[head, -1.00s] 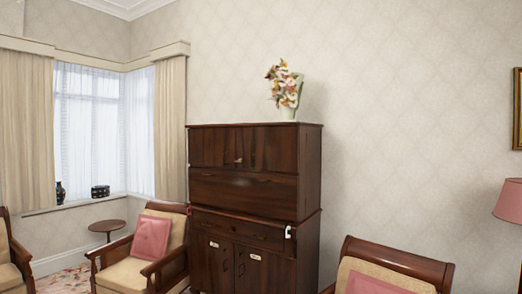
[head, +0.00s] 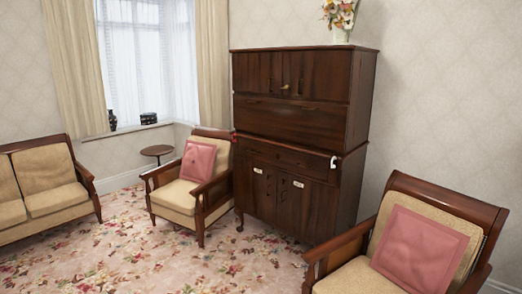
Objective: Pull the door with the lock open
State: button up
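A tall dark wood cabinet (head: 290,130) stands against the wall, right of the window. Its upper part has shut doors (head: 270,71) with a small pale brass-coloured piece (head: 285,87), which looks like the lock, near the middle. A dark upright handle (head: 301,86) is just right of it. Below are a wide panel (head: 290,118), a drawer (head: 285,158) and two shut lower doors with dark handles and small white labels (head: 298,184). A white hook-like piece (head: 333,162) is at the drawer's right end. My gripper is not in view.
A wooden armchair with a pink cushion (head: 195,161) stands close to the cabinet's left front. Another armchair with a pink cushion (head: 419,248) is at the near right. A sofa (head: 45,185) is at left. Floral carpet (head: 165,250) lies open in front.

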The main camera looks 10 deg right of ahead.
aim_at(325, 74)
jog(key=i+u, duration=0.15)
jog(key=i, duration=1.45)
jog(key=i+z, duration=0.15)
jog(key=i, duration=0.4)
jog(key=i+z, duration=0.15)
jog(key=i, duration=0.4)
jog(key=i+j+z, duration=0.2)
jog(key=i, duration=0.35)
